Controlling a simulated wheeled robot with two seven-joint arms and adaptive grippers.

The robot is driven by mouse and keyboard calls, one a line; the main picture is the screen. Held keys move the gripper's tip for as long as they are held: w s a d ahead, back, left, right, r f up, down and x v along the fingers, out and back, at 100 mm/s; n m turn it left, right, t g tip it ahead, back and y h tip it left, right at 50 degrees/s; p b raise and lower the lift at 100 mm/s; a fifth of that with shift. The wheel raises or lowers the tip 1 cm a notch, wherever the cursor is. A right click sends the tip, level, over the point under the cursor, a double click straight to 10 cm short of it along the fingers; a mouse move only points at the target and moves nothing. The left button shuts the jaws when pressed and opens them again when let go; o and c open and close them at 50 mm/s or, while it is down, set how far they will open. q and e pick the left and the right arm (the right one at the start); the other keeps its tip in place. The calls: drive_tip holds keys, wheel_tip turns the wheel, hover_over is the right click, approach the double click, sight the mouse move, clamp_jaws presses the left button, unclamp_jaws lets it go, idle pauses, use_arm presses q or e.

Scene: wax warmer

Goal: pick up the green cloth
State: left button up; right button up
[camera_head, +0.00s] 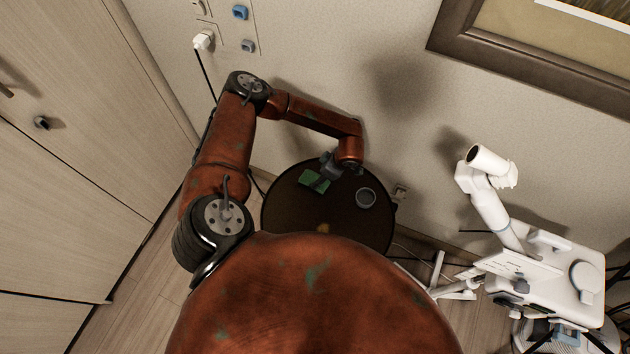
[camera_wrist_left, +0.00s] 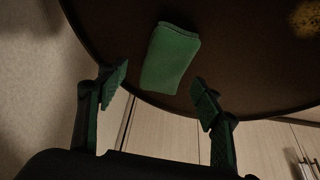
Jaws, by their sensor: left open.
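The green cloth (camera_head: 314,181) lies folded flat on a round dark table (camera_head: 290,215), toward its back left. My left gripper (camera_head: 329,161) is above the table's back edge, close beside the cloth. In the left wrist view the cloth (camera_wrist_left: 171,58) lies beyond the two green-padded fingertips of my left gripper (camera_wrist_left: 161,88). The fingers are spread apart with nothing between them, and the cloth lies roughly in line with the gap. I cannot tell the exact height of the fingers above the table. My right gripper is not in view.
A small grey cup (camera_head: 365,198) stands on the table, right of the cloth. A yellowish spot (camera_head: 323,228) shows near the table's front. A wall socket and cable are behind the table. A white device on a stand (camera_head: 545,265) is at the right. Cabinets (camera_head: 70,180) line the left.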

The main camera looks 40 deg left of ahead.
sight(314, 179)
use_arm(q)
drive_tip(key=x, duration=0.4)
drive_tip(key=shift+s+r, duration=0.1)
drive_tip(key=shift+s, duration=0.3)
drive_tip(key=shift+a+f, duration=0.15)
drive_tip(key=shift+f, duration=0.25)
drive_tip(key=shift+f, duration=0.25)
drive_tip(key=shift+c, duration=0.6)
drive_tip(key=c, duration=1.1)
